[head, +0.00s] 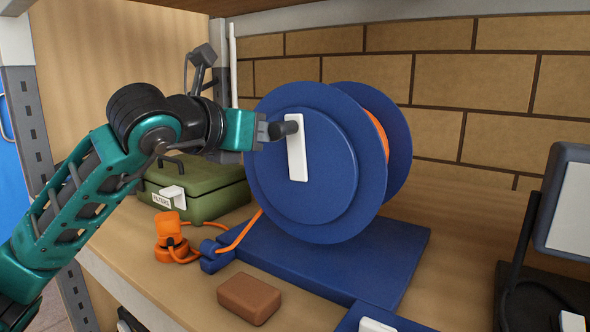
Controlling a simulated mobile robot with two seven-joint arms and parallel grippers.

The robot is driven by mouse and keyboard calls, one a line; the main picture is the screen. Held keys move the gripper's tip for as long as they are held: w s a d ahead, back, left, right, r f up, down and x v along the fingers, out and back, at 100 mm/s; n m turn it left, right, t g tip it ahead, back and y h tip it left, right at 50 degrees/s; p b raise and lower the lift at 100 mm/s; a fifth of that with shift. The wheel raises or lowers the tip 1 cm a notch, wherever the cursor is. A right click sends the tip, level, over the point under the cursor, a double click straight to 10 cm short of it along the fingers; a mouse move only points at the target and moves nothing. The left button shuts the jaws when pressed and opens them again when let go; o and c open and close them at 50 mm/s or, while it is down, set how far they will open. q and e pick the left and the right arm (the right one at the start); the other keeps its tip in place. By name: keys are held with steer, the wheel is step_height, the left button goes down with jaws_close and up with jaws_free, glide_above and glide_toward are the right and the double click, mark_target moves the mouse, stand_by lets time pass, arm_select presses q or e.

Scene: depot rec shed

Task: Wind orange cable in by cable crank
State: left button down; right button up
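The blue cable reel (330,205) stands upright on its blue base (385,255), with orange cable (377,135) wound between its discs. The white cable crank (297,155) lies against the near disc, its dark handle (286,129) at the upper end pointing left. The orange cable's free part (242,232) runs down through a blue guide (214,257) to an orange plug (168,232) on the shelf. My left gripper (262,131) is at the outer end of the handle and seems to meet it; its finger gap is hidden. My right gripper is out of view.
A green case (205,190) with a label stands behind the plug. A brown block (249,298) lies in front of the reel base. A black-framed lamp or panel (560,200) stands at the right. Bare shelf lies between it and the reel.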

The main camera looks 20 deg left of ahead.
mark_target(277, 125)
arm_select(q)
steer(key=shift+s+d+r, duration=0.2)
steer(key=shift+d+r, duration=0.15)
steer(key=shift+d, duration=0.15)
steer(key=shift+s+d+r, duration=0.15)
steer(key=shift+s+d, duration=0.05)
steer(key=shift+d, duration=0.35)
steer(key=shift+s+d+r, duration=0.1)
steer(key=shift+s+d, duration=0.05)
steer(key=shift+d, duration=0.35)
steer(key=shift+s+d+f, duration=0.1)
steer(key=shift+s+d, duration=0.1)
steer(key=shift+d, duration=0.3)
steer(key=shift+s+d, duration=0.15)
steer(key=shift+d, duration=0.35)
steer(key=shift+b, duration=0.3)
